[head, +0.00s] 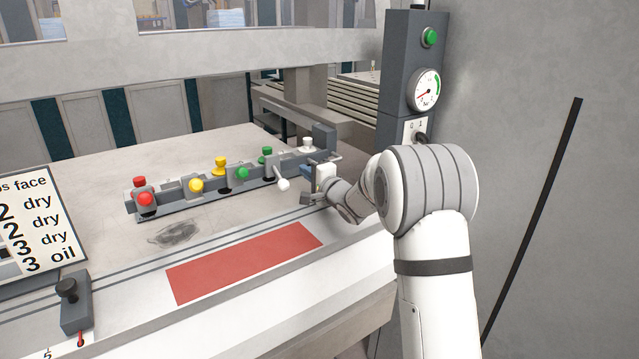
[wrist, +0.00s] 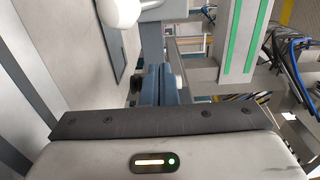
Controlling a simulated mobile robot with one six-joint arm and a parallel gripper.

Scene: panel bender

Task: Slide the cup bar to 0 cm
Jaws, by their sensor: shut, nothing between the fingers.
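The cup bar (head: 215,190) is a long grey rail on the pale machine table. It carries red, yellow, green and white cups along its length. A lever with a white knob (head: 283,184) sticks out from its front near the right end. My gripper (head: 312,190) is shut and empty, just right of that knob by the bar's right end. I cannot tell whether it touches the bar. In the wrist view my closed blue-grey fingers (wrist: 156,85) show, with a white rounded knob (wrist: 120,12) above and left of them. No scale reading for the bar is legible.
A red rectangle (head: 245,262) and a dark smudge (head: 175,235) mark the table in front of the bar. A grey block with a black knob (head: 67,290) sits at lower left, below a sign (head: 30,225). A grey post with gauge (head: 425,90) stands behind my arm.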

